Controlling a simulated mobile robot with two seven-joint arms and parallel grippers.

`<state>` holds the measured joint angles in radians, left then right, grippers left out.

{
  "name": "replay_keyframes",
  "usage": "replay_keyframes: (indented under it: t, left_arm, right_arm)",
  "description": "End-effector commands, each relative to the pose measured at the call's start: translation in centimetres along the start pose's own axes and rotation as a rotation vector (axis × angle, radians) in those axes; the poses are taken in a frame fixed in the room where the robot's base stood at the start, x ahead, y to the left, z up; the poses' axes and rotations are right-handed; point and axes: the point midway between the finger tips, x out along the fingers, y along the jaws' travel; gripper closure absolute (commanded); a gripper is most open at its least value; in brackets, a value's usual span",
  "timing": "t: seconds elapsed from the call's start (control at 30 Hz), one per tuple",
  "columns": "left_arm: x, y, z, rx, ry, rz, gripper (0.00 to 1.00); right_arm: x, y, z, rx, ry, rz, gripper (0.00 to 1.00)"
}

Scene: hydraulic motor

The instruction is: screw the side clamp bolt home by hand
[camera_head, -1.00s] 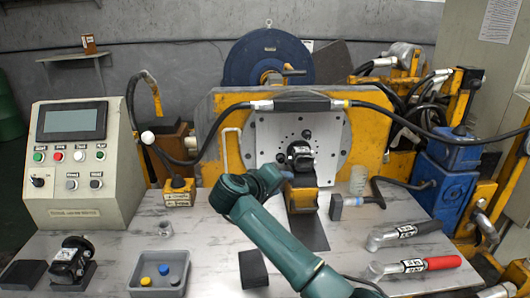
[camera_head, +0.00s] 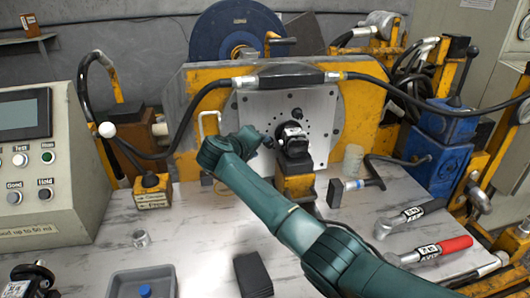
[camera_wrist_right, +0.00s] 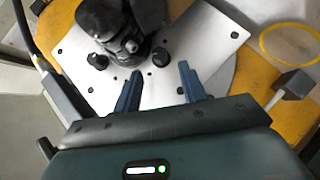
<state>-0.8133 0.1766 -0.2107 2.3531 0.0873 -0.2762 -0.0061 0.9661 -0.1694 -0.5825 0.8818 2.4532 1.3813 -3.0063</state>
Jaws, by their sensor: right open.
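A black hydraulic motor (camera_head: 292,140) sits against the pale square mounting plate (camera_head: 315,105), above a yellow support block. In the right wrist view the motor (camera_wrist_right: 105,22) is at the top, with a dark round bolt head (camera_wrist_right: 158,57) at its right side and another (camera_wrist_right: 97,61) at its lower left. I cannot tell how far either is screwed in. My right gripper (camera_wrist_right: 158,72) is open and empty, its two fingertips just short of the right-hand bolt head. In the head view my right gripper (camera_head: 268,140) is small, at the motor's left side.
A black hose (camera_head: 410,98) arches over the yellow frame (camera_head: 190,85). The control box (camera_head: 45,165) stands at left. Two torque wrenches (camera_head: 435,250) lie at right. A grey tray (camera_head: 125,283) and a black block (camera_head: 253,273) are at the front.

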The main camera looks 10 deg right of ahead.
Motion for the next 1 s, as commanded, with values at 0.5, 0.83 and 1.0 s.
replay_keyframes:
  t: [0.5,0.83,1.0]
  left_arm:
    - [-0.3,-0.3,0.2,0.032,0.044,-0.006,0.59]
    - [-0.3,-0.3,0.2,0.032,0.045,-0.006,0.59]
    - [-0.3,-0.3,0.2,0.032,0.045,-0.006,0.59]
  right_arm:
    - [5.4,0.0,0.0,0.000,0.000,0.000,0.59]
    - [5.5,0.0,0.0,0.001,0.000,0.000,0.64]
    - [5.5,0.0,0.0,0.001,0.000,0.000,0.78]
